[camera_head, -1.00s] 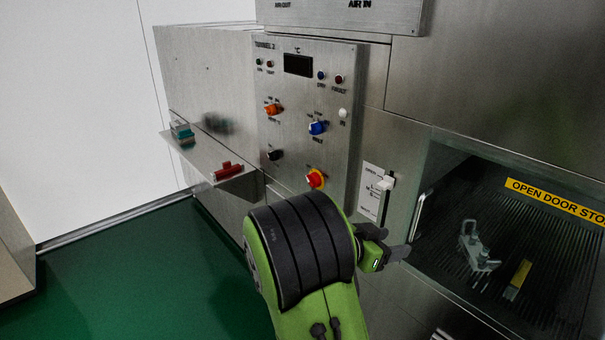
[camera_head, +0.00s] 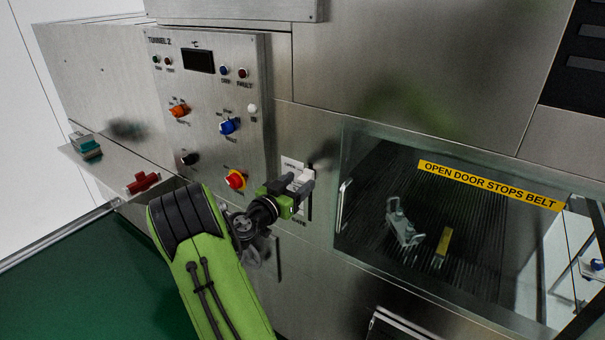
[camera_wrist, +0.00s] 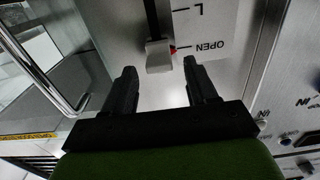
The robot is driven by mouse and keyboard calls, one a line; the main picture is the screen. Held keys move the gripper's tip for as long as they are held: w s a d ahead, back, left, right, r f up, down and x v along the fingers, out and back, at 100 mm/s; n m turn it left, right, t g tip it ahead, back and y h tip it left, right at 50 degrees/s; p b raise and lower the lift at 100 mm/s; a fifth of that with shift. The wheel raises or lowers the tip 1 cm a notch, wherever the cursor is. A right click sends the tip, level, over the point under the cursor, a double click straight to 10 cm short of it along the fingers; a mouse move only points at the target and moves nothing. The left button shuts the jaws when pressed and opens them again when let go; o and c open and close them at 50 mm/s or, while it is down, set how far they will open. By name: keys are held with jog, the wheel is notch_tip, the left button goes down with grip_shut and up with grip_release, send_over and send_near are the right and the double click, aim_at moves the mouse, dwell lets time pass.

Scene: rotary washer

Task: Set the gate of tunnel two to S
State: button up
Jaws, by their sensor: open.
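The gate of tunnel two is a lever with a pale grey knob (camera_wrist: 159,57) in a dark vertical slot on a white scale plate (camera_wrist: 206,25). In the wrist view its red pointer is beside the OPEN mark; an L mark also shows, and the S mark is not in view. In the head view the plate (camera_head: 291,163) is partly hidden by my gripper (camera_head: 304,181). In the wrist view my gripper (camera_wrist: 160,68) is open, with a fingertip on either side of the knob's near end. I cannot tell whether either finger touches it.
The TUNNEL 2 panel (camera_head: 212,75) with coloured knobs is left of the gate plate. A door handle (camera_head: 344,205) and a glass window (camera_head: 385,165) with a yellow label are close on the right. A shelf (camera_head: 110,172) juts out at the left.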

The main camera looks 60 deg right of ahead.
aim_at(301, 181)
jog(key=d, duration=0.3)
jog(key=shift+s+d, duration=0.1)
jog(key=shift+s, duration=0.1)
jog(key=shift+c, duration=0.4)
grip_shut()
